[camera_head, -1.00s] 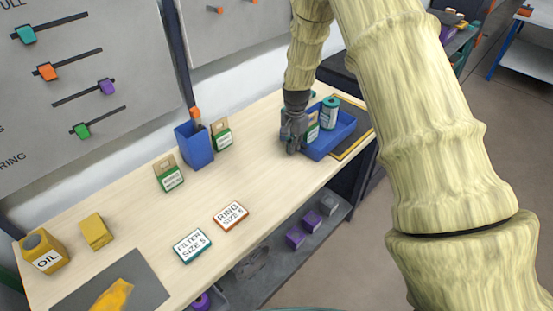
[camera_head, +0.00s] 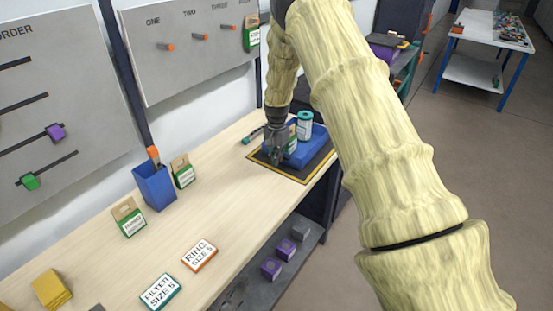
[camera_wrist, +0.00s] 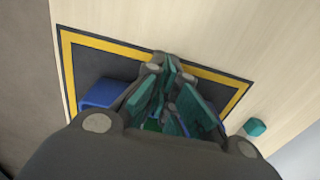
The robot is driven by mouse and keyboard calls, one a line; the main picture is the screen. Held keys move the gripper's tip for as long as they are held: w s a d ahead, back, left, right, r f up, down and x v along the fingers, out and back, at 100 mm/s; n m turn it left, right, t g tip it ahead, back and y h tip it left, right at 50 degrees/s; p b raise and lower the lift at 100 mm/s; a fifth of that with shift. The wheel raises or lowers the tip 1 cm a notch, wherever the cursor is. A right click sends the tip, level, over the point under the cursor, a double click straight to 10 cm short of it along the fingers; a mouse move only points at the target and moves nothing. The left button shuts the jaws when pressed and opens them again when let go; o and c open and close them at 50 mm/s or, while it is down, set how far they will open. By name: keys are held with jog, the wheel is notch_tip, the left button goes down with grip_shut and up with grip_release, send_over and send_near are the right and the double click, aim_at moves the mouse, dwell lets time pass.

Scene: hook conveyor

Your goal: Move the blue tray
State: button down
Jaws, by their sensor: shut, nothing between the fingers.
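The blue tray (camera_head: 309,149) sits on the black mat with a yellow border (camera_head: 294,172) at the far right end of the bench. It holds a teal and white can (camera_head: 305,125) and a green and white box (camera_head: 292,139). My gripper (camera_head: 277,158) is at the tray's left side, shut and empty; whether it touches the tray is unclear. In the wrist view, blue parts of the tray (camera_wrist: 100,93) show beside my gripper (camera_wrist: 165,65), which hides most of it. The mat's yellow border (camera_wrist: 95,42) shows beyond the fingers.
A blue bin (camera_head: 155,187), a green-labelled carton (camera_head: 129,217), a ring box (camera_head: 199,256) and a filter box (camera_head: 160,291) stand or lie further left. Bare bench top lies between them and the mat.

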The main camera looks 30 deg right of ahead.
jog(key=shift+s+a, duration=0.1)
jog(key=shift+a, duration=0.3)
jog(key=shift+s+a+r+p, duration=0.1)
jog(key=shift+s+a+p, duration=0.2)
jog(key=shift+a, duration=0.35)
jog(key=shift+s+a+r+p, duration=0.1)
jog(key=shift+s+a+p, duration=0.2)
jog(key=shift+a, duration=0.3)
notch_tip(320, 180, up, 10)
jog(key=b, duration=0.3)
jog(key=shift+f+b, duration=0.2)
jog(key=shift+b, duration=0.1)
